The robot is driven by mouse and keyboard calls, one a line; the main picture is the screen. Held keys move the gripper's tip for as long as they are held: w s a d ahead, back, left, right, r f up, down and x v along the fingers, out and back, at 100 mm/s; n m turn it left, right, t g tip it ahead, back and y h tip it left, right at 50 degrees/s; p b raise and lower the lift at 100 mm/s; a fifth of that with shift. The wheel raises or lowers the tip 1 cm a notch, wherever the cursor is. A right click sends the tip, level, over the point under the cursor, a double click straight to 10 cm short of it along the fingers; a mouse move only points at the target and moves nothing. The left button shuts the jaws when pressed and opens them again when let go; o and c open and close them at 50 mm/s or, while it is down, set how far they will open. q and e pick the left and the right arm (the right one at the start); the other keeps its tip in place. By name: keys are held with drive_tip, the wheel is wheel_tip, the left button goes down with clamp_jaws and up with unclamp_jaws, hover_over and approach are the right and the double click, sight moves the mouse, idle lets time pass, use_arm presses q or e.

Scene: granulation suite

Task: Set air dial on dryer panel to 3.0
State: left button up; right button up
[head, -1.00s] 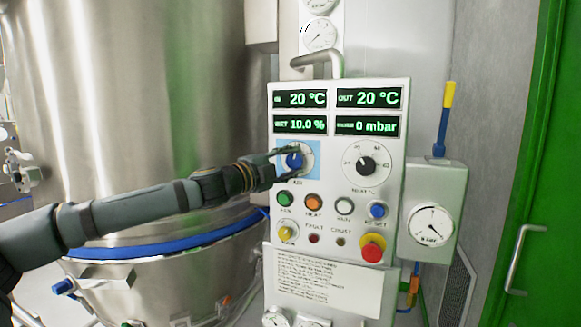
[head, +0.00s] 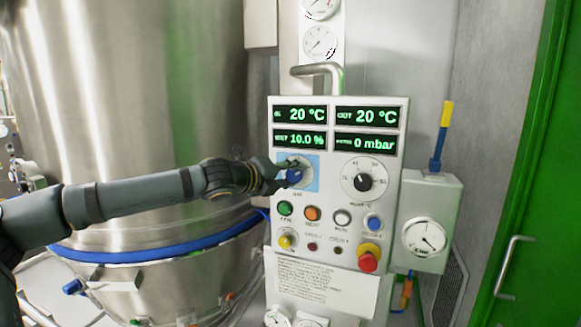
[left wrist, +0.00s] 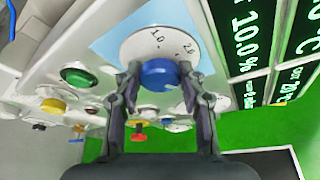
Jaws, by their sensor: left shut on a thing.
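The dryer panel (head: 330,232) is a white box with four green-lit displays in its upper part. The air dial (head: 294,177) is a blue knob on a white scale disc with a light blue backing, at the panel's left below the displays. My left gripper (head: 279,174) reaches it from the left and is shut on the blue knob. The dial's pointer and setting cannot be read. My right gripper is not in view.
A black heat dial (head: 364,182) sits right of the air dial. Green, orange, white and blue buttons and a red emergency stop (head: 368,262) lie below. A handle (head: 318,70) tops the panel. A large steel vessel (head: 130,90) stands left.

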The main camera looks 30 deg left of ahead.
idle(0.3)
use_arm(q)
drive_tip(key=o, duration=1.2)
drive_tip(key=shift+c, duration=0.2)
